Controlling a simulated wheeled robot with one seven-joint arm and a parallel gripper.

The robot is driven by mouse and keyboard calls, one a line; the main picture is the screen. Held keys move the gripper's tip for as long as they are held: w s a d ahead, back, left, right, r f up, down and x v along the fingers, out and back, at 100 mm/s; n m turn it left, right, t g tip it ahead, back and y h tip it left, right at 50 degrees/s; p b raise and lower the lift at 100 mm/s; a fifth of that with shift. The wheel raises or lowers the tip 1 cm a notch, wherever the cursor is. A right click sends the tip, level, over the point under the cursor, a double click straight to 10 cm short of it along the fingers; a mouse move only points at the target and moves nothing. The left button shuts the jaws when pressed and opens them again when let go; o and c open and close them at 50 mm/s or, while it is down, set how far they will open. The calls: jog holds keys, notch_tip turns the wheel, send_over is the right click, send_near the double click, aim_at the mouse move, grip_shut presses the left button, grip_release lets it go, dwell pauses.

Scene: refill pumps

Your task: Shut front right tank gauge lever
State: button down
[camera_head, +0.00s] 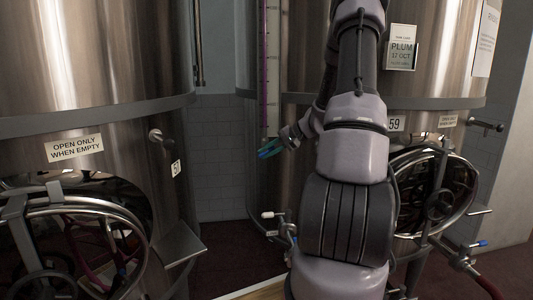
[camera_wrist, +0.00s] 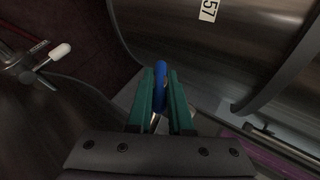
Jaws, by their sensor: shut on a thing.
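My gripper (camera_head: 270,149) is at the foot of the purple gauge tube (camera_head: 265,75) on the right tank (camera_head: 435,75), which bears the number 59. In the wrist view my gripper's green fingers (camera_wrist: 160,98) are shut on a blue lever (camera_wrist: 159,80), its rounded end showing between and beyond the tips. The lever's lower part and its joint to the gauge are mostly hidden behind the fingers and wrist. I cannot tell the lever's exact angle.
A white-tipped handle (camera_wrist: 60,51) stands at the left of the wrist view. The left tank (camera_head: 90,60) has an "open only when empty" label (camera_head: 75,148) and a round hatch (camera_head: 75,245). A narrow gap with a tiled wall (camera_head: 215,150) lies between the tanks.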

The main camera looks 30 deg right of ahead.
jog(key=m+t+y, duration=0.1)
jog(key=y, duration=0.1)
jog(key=t+y, duration=0.1)
jog(key=y, duration=0.2)
jog(key=shift+m+t, duration=0.4)
jog(key=shift+y, duration=0.3)
jog(key=c, duration=0.8)
grip_release()
jog(key=shift+c, duration=0.2)
jog(key=v, duration=1)
jog(key=shift+s+d, duration=0.2)
jog(key=shift+s, duration=0.15)
